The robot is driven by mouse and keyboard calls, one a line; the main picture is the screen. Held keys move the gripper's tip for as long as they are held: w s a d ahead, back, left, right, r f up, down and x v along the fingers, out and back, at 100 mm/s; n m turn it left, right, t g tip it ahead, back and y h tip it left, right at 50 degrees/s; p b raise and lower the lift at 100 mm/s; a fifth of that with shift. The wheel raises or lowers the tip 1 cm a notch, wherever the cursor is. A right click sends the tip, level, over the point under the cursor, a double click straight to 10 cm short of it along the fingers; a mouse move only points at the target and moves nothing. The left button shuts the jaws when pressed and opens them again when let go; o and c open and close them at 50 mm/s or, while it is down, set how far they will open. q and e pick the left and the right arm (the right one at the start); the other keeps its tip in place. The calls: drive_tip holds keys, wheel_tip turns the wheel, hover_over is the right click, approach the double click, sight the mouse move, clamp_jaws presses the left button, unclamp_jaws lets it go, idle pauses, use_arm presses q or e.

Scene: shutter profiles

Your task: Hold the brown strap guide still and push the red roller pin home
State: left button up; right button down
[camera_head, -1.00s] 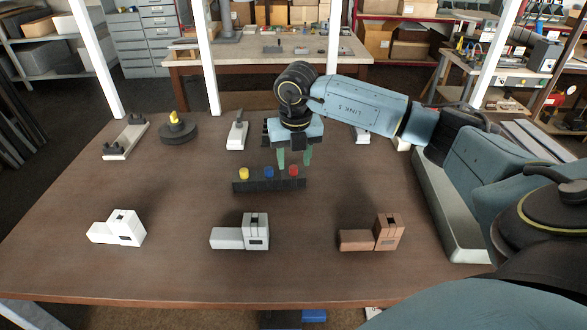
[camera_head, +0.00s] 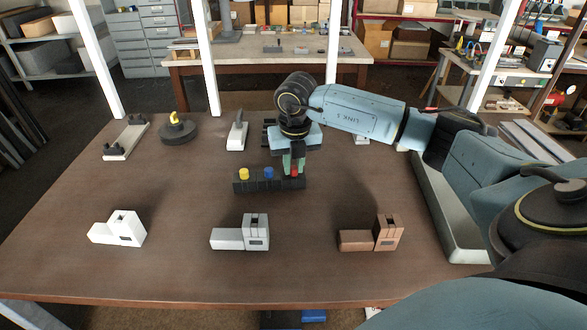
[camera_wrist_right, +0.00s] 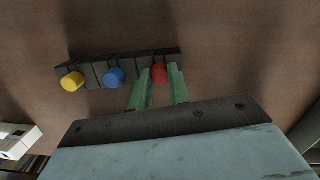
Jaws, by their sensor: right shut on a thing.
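The red roller pin (camera_head: 294,170) stands at the right end of a dark rack; it also shows in the right wrist view (camera_wrist_right: 160,72). My right gripper (camera_head: 293,163) is shut on the red pin from above, with one green finger on each side of it. The pin's lower part is hidden in the rack. The brown strap guide (camera_head: 388,233) sits on the table at the front right, a low block joined to a taller block with a dark opening on top. Nothing touches it. My left gripper is not in view.
The dark rack (camera_head: 256,184) also holds a yellow pin (camera_head: 244,174) and a blue pin (camera_head: 269,173). Several fixtures, including a round dark one (camera_head: 177,131), stand along the back. The table's left front is clear.

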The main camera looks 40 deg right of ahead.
sight(294, 168)
wheel_tip(294, 168, up, 10)
drive_tip(key=b, duration=0.1)
idle(0.4)
